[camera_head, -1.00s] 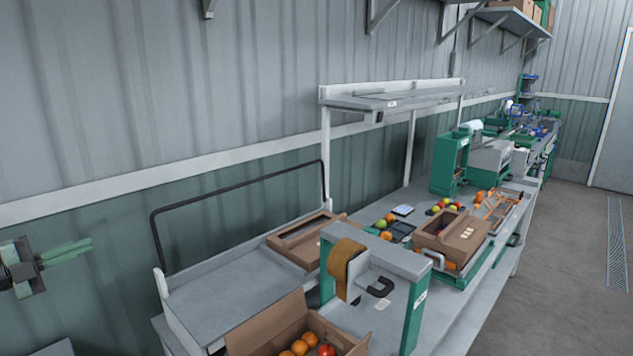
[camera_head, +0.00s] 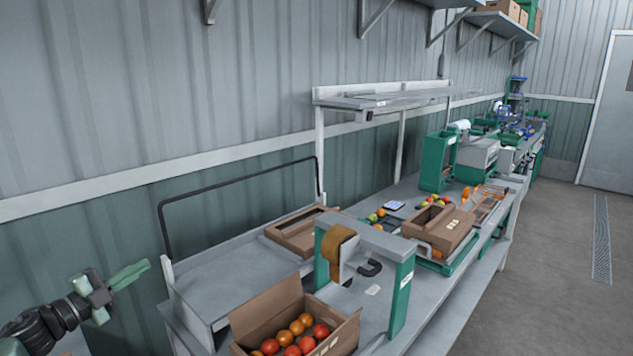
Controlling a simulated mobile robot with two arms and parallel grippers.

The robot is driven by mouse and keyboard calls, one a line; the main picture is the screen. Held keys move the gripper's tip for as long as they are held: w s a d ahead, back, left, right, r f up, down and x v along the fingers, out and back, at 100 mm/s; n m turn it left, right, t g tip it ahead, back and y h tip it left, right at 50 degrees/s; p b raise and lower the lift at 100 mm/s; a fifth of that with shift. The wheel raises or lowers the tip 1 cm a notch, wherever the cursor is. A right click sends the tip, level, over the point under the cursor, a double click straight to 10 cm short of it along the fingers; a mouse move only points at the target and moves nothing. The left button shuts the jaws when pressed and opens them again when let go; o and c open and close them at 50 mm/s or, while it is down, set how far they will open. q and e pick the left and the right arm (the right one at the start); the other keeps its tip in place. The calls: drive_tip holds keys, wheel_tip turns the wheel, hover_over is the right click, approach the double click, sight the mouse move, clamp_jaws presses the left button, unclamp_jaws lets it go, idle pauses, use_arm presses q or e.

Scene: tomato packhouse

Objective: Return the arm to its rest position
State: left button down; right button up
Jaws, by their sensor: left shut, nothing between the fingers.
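My left gripper (camera_head: 130,275) is at the lower left of the head view. Its green fingers are together with nothing between them, pointing right and slightly up. It is in front of the green-grey wall, left of the bench and apart from it. My dark arm links run down to the lower left corner. My right gripper does not show.
An open cardboard box (camera_head: 335,330) of red and orange tomatoes stands at the near end of the bench. Beside it is a green and grey frame with a brown tape roll (camera_head: 337,250). The floor (camera_head: 540,270) at right is clear.

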use_arm(q)
drive_tip(key=s+d+f+n+t+y, duration=0.1)
drive_tip(key=s+d+f+n+y, duration=0.1)
drive_tip(key=d+f+n+y, duration=0.55)
drive_tip(key=s+d+f+n+g+y, duration=0.25)
drive_tip(key=s+d+f+n, duration=0.4)
drive_tip(key=s+f, duration=0.45)
drive_tip(key=s+d+f+n+g, duration=0.15)
drive_tip(key=s+g, duration=0.25)
drive_tip(key=s, duration=0.6)
drive_tip(key=s+d+f+n+g, duration=0.1)
drive_tip(key=s+d+f+g, duration=0.25)
drive_tip(key=s, duration=0.65)
drive_tip(key=s+d+f+n+g, duration=0.15)
drive_tip(key=s+g, duration=0.25)
drive_tip(key=s, duration=0.7)
wheel_tip(320, 180, down, 28)
drive_tip(key=s+g, duration=0.1)
drive_tip(key=s, duration=0.1)
drive_tip(key=s+a+f+g, duration=0.1)
drive_tip(key=s+a+f, duration=0.2)
drive_tip(key=s+f, duration=1.2)
drive_tip(key=shift+s+a, duration=0.15)
drive_tip(key=shift+s, duration=0.15)
